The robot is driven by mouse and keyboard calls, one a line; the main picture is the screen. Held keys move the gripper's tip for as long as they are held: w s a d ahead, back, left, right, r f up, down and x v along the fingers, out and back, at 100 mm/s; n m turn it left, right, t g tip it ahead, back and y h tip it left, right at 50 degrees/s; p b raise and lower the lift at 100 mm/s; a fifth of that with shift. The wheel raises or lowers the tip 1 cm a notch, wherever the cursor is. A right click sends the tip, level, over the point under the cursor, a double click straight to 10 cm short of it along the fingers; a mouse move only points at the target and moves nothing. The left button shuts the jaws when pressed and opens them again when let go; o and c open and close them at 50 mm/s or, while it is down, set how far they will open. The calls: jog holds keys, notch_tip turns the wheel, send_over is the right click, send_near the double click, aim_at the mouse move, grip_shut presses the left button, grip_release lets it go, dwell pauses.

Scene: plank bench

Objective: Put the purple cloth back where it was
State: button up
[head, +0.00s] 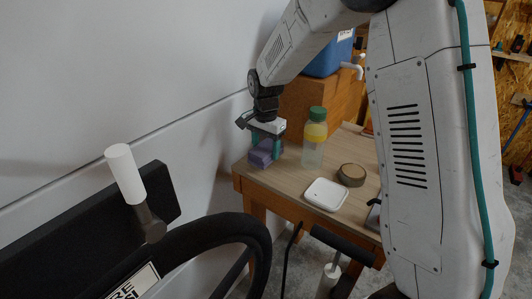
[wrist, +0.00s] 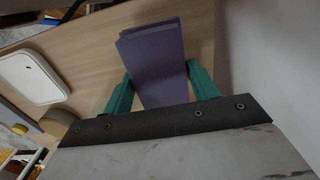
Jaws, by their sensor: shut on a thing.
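The purple cloth (head: 261,157) looks like a folded, block-shaped bundle at the left end of the small wooden table (head: 285,183), close to the wall. My gripper (head: 266,145) points down over it, with its teal fingers on either side of the cloth. In the wrist view the cloth (wrist: 153,62) lies between the two fingers (wrist: 160,76) and reaches out beyond their tips. The gripper is shut on it. I cannot tell whether the cloth touches the tabletop.
Right of the cloth stands a clear bottle (head: 313,152) with a green cap. A white square dish (head: 326,194) and a round brown object (head: 351,175) lie nearer the front. A blue container (head: 325,62) sits on a wooden box (head: 302,100) behind. A black wheel (head: 225,228) is in the foreground.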

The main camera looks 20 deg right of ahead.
notch_tip(320, 180, down, 2)
jog(key=shift+f, duration=0.1)
jog(key=o, duration=1.1)
